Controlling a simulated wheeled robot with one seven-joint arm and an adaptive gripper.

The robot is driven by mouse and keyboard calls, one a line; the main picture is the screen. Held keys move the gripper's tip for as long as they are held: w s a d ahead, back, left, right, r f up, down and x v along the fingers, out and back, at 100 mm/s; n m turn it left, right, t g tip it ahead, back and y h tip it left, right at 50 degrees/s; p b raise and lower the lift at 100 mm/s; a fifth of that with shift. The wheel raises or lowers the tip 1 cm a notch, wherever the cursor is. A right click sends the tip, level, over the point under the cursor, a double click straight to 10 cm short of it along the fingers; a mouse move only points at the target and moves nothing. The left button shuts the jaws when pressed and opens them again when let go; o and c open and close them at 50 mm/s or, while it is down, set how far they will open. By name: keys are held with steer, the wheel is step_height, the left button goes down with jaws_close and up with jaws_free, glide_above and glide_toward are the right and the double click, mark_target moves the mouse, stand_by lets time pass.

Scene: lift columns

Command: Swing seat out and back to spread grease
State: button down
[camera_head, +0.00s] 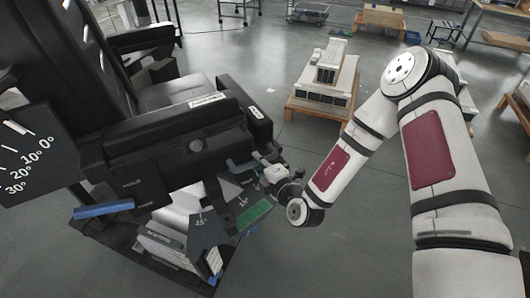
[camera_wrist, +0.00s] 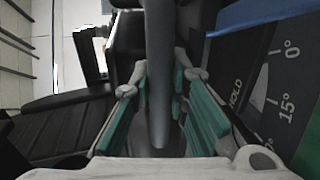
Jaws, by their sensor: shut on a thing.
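The black seat (camera_head: 170,92) with its tall backrest (camera_head: 82,50) fills the left of the head view. A thick black arm-like block (camera_head: 190,145) juts from it toward my arm. My gripper (camera_head: 268,170) is at the right end of this block. In the wrist view, the teal-padded fingers of my gripper (camera_wrist: 160,95) are closed around a grey bar (camera_wrist: 158,50), which runs lengthwise between them. The bar's far end is hidden. A dark dial plate (camera_wrist: 262,85) marked HOLD, 0° and 15° lies to the right of the fingers.
A large angle plate (camera_head: 22,150) stands at the far left. A smaller plate marked 45° (camera_head: 204,232) sits low below the block, near a green strip (camera_head: 254,214). A pallet with grey-white units (camera_head: 322,82) stands behind my arm. Open grey floor (camera_head: 245,55) lies between.

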steer(key=shift+s+a+p, duration=0.55)
steer(key=shift+s+p, duration=0.3)
steer(key=shift+p, duration=0.4)
steer(key=shift+f+m+h, duration=0.1)
steer(key=shift+m+h, duration=0.2)
steer(key=shift+h, duration=0.1)
steer(key=c, duration=1.5)
jaws_free()
steer(key=shift+c, duration=0.2)
steer(key=v, duration=1.2)
steer(key=shift+f, duration=0.1)
